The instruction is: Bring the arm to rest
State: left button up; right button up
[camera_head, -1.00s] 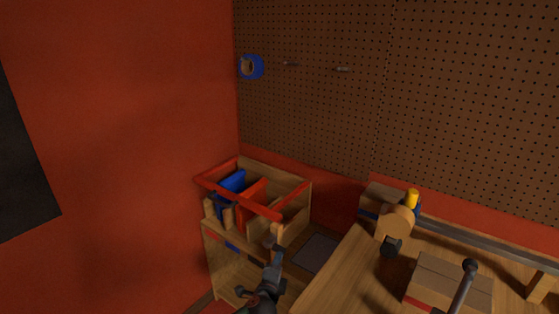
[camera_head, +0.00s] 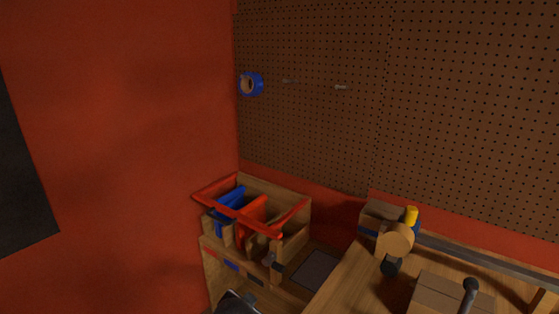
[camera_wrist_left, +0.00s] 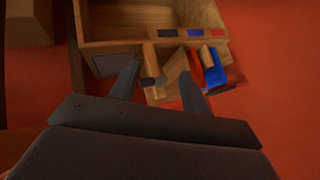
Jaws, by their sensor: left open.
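My left gripper (camera_wrist_left: 160,86) shows in the left wrist view with its two dark fingers spread apart. I see nothing clamped between them. Beyond the fingertips are the wooden dividers of an organizer box. In the head view only a dark part of my left arm (camera_head: 236,303) shows at the bottom edge, below the box, and the fingers cannot be made out. My right gripper is in neither view.
The wooden organizer (camera_head: 292,192) with red rails holds blue and red pieces near the red wall. A workbench (camera_head: 345,282) with a clamp-like wooden fixture (camera_head: 396,240) stands at right. A blue ring (camera_head: 251,84) hangs on the pegboard (camera_head: 320,120).

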pick_arm(q)
jog(key=s+a+f+n+g, duration=0.1)
jog(key=s+f, duration=0.3)
jog(key=s, duration=0.6)
jog(key=s+a+f+n+g+h+p, duration=0.1)
jog(key=s+a+f+n+g, duration=0.1)
jog(key=s, duration=0.9)
jog(key=s+a+f+n+g, duration=0.1)
jog(key=s+a+f+g, duration=0.1)
jog(key=s+f, duration=0.5)
jog(key=s+g, duration=0.1)
jog(key=s, duration=0.2)
jog(key=shift+s+n+g+h+p, duration=0.3)
jog(key=shift+n+g+p, duration=0.05)
jog(key=shift+n+g, duration=0.05)
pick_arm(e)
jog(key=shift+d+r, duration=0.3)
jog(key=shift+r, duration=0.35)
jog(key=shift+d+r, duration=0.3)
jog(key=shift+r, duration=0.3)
pick_arm(q)
jog(key=shift+f, duration=0.15)
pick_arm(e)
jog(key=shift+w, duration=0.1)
